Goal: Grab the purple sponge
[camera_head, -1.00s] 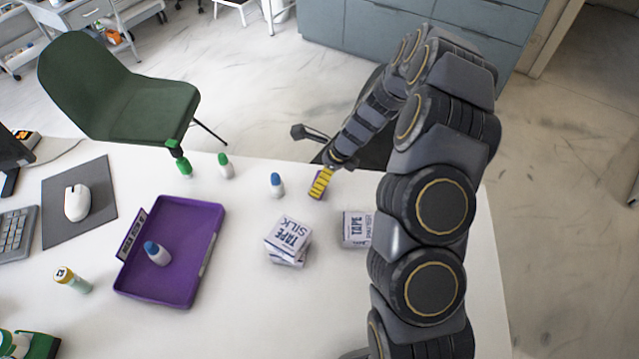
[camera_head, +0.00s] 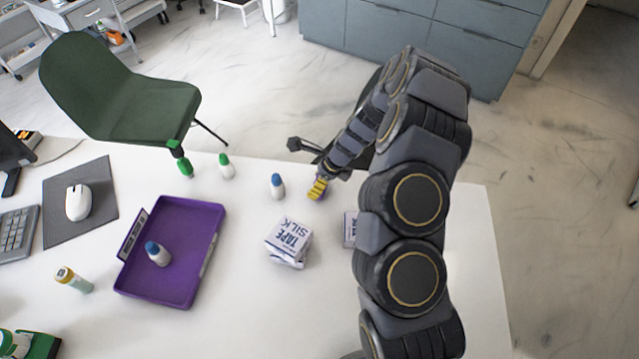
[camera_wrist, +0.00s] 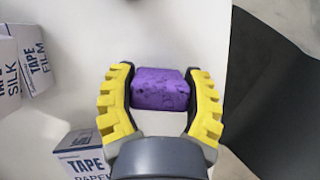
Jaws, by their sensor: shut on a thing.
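The purple sponge (camera_wrist: 160,88) is a small block between the two yellow ribbed fingers of my gripper (camera_wrist: 160,100) in the wrist view. Both fingers touch its sides, and my gripper is shut on it. In the head view my gripper (camera_head: 318,188) is at the far side of the white table, right of a blue-capped bottle. Only a sliver of the sponge (camera_head: 322,196) shows there beside the yellow finger. I cannot tell whether the sponge still rests on the table.
Stacked tape boxes (camera_head: 288,242) stand nearer on the table, with another tape box (camera_head: 349,229) partly behind my arm. A blue-capped bottle (camera_head: 277,187) stands close left of my gripper. A purple tray (camera_head: 205,225) holds another bottle. The table's (camera_head: 330,300) near middle is clear.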

